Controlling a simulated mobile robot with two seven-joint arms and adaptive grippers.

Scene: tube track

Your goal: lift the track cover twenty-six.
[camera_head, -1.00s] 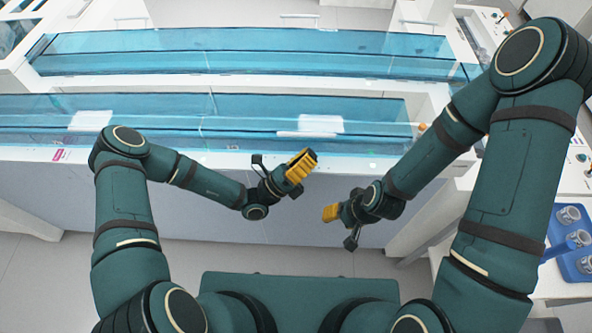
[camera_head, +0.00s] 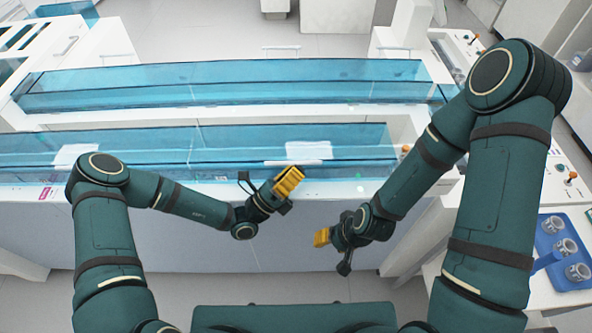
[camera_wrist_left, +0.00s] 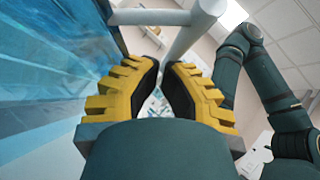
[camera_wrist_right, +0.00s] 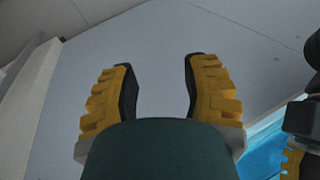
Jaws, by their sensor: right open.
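Two long clear blue track covers lie across the head view: a near one (camera_head: 230,142) and a far one (camera_head: 230,82). I cannot read which is twenty-six. The near cover has a white patch (camera_head: 308,150) right of centre and another (camera_head: 75,155) at the left. My right gripper (camera_head: 322,237) is open and empty, lower, in front of the grey front panel; the right wrist view (camera_wrist_right: 158,60) shows the wide gap.
The grey front panel (camera_head: 180,240) stands below the near track. At right, a white bench holds a blue tray (camera_head: 560,265) with several clear round pieces, close to my right arm. Small orange-tipped levers (camera_head: 571,178) stand above it. Pale floor (camera_head: 200,295) shows in front.

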